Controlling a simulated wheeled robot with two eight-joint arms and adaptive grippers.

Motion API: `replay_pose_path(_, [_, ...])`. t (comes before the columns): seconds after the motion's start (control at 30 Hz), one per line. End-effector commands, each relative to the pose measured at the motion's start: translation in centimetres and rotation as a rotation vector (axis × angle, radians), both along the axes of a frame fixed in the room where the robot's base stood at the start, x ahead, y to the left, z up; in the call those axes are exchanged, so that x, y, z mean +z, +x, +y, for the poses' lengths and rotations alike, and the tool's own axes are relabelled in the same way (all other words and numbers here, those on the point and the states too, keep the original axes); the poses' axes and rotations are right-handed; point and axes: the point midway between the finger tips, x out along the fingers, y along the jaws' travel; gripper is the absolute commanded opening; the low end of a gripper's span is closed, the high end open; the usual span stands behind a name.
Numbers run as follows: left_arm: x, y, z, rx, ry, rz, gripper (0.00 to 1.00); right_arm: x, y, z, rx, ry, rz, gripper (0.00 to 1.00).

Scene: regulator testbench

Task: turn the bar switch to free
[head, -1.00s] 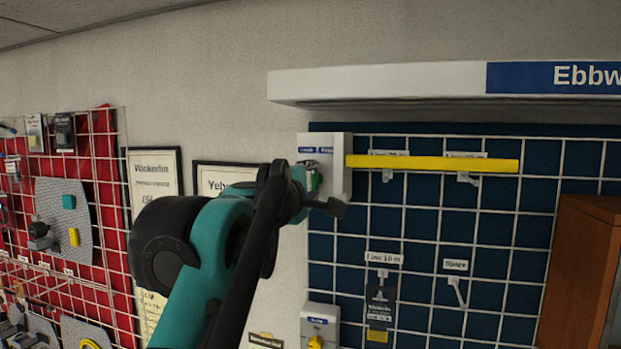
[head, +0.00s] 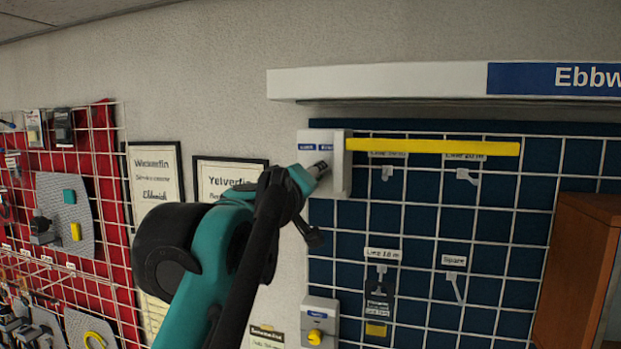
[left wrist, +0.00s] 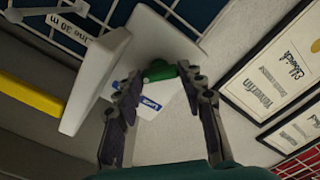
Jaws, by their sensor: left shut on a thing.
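The bar switch is a white box (head: 340,150) on the wall at the left edge of the blue grid panel. It carries small blue labels along its top whose words I cannot read for sure. A long yellow bar (head: 432,147) runs level to the right from beside the box. My left gripper (head: 318,168) is at the front of the box and covers part of it. In the left wrist view a green knob (left wrist: 158,72) is between the fingertips of my left gripper (left wrist: 160,82), which is shut on it. My right gripper is not in view.
A white shelf-like sign (head: 380,82) juts out above the box. A smaller box with a yellow knob (head: 315,337) is below. Framed notices (head: 157,185) hang at left; a red grid panel (head: 110,230) is farther left. A brown cabinet (head: 580,260) stands at right.

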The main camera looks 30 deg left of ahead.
Motion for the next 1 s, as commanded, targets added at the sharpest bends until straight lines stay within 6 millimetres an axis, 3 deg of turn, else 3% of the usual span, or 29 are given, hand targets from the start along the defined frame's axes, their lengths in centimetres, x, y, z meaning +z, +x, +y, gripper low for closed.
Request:
replay_pose_path(0.67, [-0.08, 0.02, -0.02, -0.001, 0.058, 0.015, 0.10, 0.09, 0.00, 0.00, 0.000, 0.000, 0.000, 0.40])
replay_pose_path(0.7, [-0.08, 0.02, -0.02, -0.001, 0.058, 0.015, 0.47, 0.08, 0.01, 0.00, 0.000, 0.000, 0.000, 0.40])
replay_pose_path(0.77, [-0.07, 0.01, -0.01, -0.001, 0.058, 0.015, 0.60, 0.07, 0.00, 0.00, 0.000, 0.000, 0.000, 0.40])
replay_pose_path(1.0, [-0.04, 0.00, -0.02, 0.000, 0.057, 0.014, 0.60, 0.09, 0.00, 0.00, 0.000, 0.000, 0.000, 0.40])
